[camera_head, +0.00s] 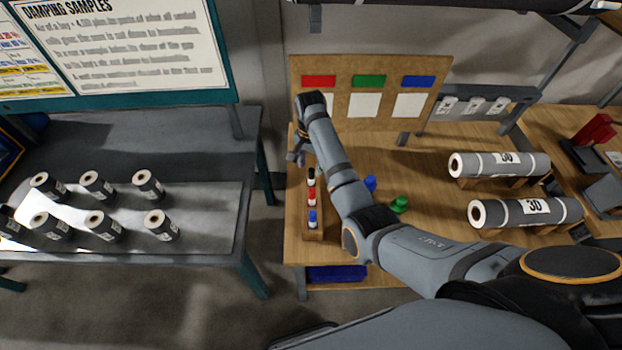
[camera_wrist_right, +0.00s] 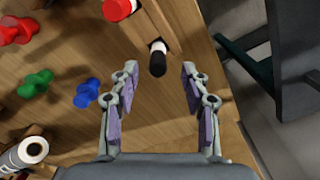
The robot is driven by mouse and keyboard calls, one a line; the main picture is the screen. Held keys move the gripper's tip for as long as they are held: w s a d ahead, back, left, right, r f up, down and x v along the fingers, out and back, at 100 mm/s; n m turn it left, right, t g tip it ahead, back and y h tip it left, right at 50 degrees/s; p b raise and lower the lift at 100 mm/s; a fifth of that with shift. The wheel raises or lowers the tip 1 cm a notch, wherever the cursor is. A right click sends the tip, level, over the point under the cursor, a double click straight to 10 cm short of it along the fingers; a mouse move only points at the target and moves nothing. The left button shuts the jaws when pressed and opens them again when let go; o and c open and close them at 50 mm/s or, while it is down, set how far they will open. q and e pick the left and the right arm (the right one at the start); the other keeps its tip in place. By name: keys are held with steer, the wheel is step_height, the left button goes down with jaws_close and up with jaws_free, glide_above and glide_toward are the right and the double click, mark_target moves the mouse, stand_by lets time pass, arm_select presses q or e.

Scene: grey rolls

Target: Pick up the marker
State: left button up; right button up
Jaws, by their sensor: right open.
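Three markers stand in a narrow wooden holder (camera_head: 313,234) at the left edge of the wooden table: a black marker (camera_head: 311,176), a red marker (camera_head: 311,197) and a blue marker (camera_head: 312,216). My right gripper (camera_head: 297,153) is at the far end of the holder, close to the black marker. In the right wrist view, my right gripper (camera_wrist_right: 159,76) is open and empty. The black marker (camera_wrist_right: 157,60) shows between the lines of its fingertips, and I cannot tell the gap in depth. The red marker (camera_wrist_right: 118,9) is partly cut off. My left gripper is out of view.
Blue (camera_head: 370,183) and green (camera_head: 399,204) knobs stand right of my arm; a red knob (camera_wrist_right: 15,31) shows in the wrist view. A board (camera_head: 385,75) stands behind. Large grey rolls (camera_head: 500,165) lie right.

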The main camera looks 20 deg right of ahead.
mark_target(312, 169)
steer(key=shift+d+f+p, duration=0.15)
steer(key=shift+f+p, duration=0.45)
steer(key=shift+f, duration=0.35)
step_height(312, 169, down, 2)
steer(key=shift+s+d+f, duration=0.1)
steer(key=shift+f, duration=0.55)
steer(key=c, duration=0.9)
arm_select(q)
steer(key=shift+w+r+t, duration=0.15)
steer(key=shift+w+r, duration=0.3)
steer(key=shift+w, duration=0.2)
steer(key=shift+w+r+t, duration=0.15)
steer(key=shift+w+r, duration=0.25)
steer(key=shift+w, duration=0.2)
arm_select(e)
jaws_close()
